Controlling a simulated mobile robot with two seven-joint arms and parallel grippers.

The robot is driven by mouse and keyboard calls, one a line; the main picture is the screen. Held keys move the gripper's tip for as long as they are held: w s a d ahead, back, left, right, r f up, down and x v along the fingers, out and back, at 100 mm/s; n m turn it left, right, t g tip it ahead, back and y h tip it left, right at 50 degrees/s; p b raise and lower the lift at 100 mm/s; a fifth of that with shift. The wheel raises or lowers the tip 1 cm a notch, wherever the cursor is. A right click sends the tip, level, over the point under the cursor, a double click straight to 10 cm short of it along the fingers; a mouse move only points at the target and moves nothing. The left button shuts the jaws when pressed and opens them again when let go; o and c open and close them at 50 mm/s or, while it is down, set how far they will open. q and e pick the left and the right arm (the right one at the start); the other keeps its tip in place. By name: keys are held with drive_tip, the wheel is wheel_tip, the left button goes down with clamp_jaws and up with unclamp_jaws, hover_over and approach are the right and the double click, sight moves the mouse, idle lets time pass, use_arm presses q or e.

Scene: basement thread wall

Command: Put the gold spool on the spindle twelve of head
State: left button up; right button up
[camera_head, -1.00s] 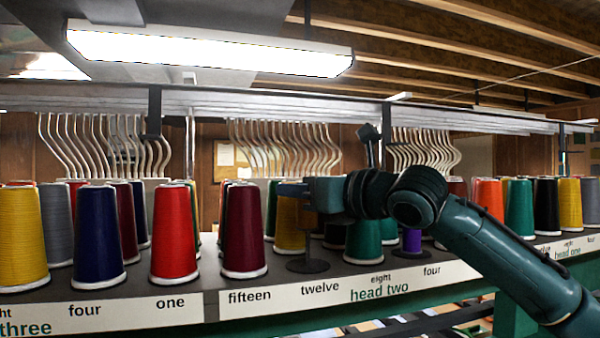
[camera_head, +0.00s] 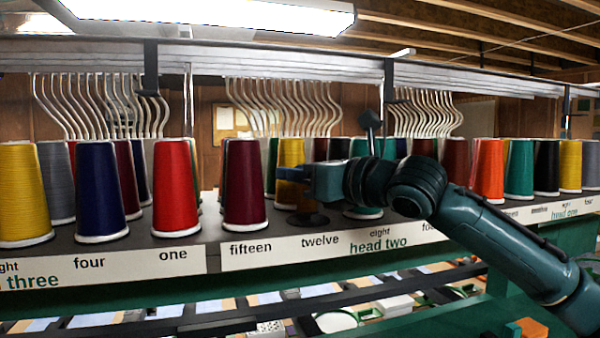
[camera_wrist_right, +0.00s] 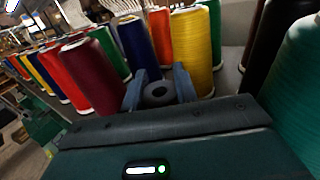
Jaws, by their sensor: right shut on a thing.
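My right gripper (camera_head: 293,173) is at the front row, above the label "twelve" (camera_head: 320,240) on head two. In the right wrist view its fingers (camera_wrist_right: 158,90) are closed around a dark grey round piece with a hole in its top (camera_wrist_right: 158,94); it looks like the top of the spindle, but I cannot be sure. A dark disc base (camera_head: 307,218) shows below the gripper. A gold spool (camera_head: 291,153) stands upright just behind the gripper, partly hidden by it; it also shows beyond the fingers in the wrist view (camera_wrist_right: 191,50). My left gripper is not in view.
A maroon spool (camera_head: 245,185) stands left of the gripper at fifteen, with a red one (camera_head: 175,190) further left. A green spool (camera_head: 362,212) is partly hidden under my right arm. Another gold spool (camera_head: 22,195) is at far left. A cluttered lower shelf lies below.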

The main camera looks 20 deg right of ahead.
use_arm(q)
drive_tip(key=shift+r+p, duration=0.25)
drive_tip(key=shift+p, duration=0.05)
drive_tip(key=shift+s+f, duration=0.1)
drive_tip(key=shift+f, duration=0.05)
use_arm(e)
drive_tip(key=shift+f, duration=0.25)
idle(0.3)
drive_tip(key=o, duration=1.1)
drive_tip(key=shift+s+d, duration=0.2)
drive_tip(key=shift+s, duration=0.05)
use_arm(q)
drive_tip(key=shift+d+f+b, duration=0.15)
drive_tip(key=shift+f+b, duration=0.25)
drive_tip(key=shift+b, duration=0.85)
use_arm(e)
drive_tip(key=v, duration=1.2)
drive_tip(key=shift+s+d, duration=0.1)
drive_tip(key=shift+s, duration=0.3)
